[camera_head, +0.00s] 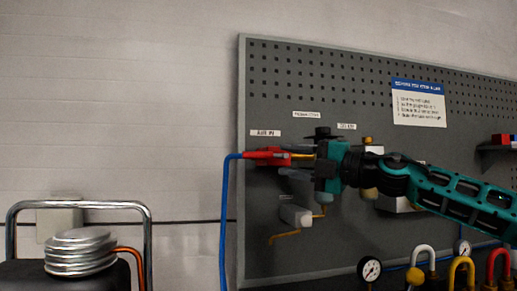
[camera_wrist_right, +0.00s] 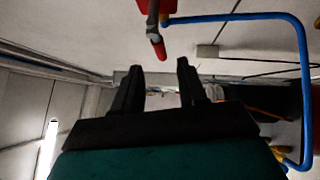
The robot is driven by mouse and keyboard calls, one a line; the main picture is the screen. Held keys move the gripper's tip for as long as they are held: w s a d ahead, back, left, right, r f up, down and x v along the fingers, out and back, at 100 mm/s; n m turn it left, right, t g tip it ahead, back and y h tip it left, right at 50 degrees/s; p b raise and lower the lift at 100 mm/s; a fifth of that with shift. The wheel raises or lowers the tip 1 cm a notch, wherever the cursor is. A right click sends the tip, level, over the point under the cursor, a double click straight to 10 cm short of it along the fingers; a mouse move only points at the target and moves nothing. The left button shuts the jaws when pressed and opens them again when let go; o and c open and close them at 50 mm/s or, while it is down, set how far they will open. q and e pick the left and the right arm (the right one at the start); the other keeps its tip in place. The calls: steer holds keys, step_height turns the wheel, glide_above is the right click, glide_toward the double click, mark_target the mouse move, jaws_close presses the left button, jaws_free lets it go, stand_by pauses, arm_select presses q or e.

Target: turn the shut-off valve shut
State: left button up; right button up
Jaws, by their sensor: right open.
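The shut-off valve (camera_head: 265,154) is a red fitting at the left of the grey pegboard, below a white label, with a blue hose running down from it. In the right wrist view a red part (camera_wrist_right: 143,5) shows at the top edge, with a grey and red stub (camera_wrist_right: 155,32) hanging from it. My right gripper (camera_head: 294,163) reaches in from the right, just right of the valve. In the wrist view its two dark fingers (camera_wrist_right: 156,72) are apart with nothing between them; the stub lies beyond their tips. Contact cannot be told. My left gripper is out of view.
The blue hose (camera_head: 224,215) hangs along the board's left edge. A white block (camera_head: 295,215) and brass pipe sit below my gripper. A gauge (camera_head: 369,269) and padlocks (camera_head: 461,272) stand lower right. A chrome-framed cart (camera_head: 148,235) with coiled metal stands left.

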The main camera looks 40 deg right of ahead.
mark_target(263, 154)
steer(key=p+x, duration=0.1)
steer(key=x, duration=0.1)
steer(key=p+x, duration=0.4)
steer(key=shift+w+r, duration=0.2)
steer(key=shift+r, duration=0.1)
steer(key=shift+w+a+p, duration=0.1)
steer(key=shift+w+p, duration=0.25)
steer(key=shift+p, duration=0.25)
steer(key=shift+w+a+p, duration=0.1)
steer(key=shift+w+p, duration=0.15)
steer(key=shift+p, duration=0.05)
steer(key=shift+w+a+p, duration=0.1)
steer(key=shift+w+p, duration=0.2)
steer(key=shift+w+f, duration=0.1)
steer(key=shift+f, duration=0.05)
jaws_close()
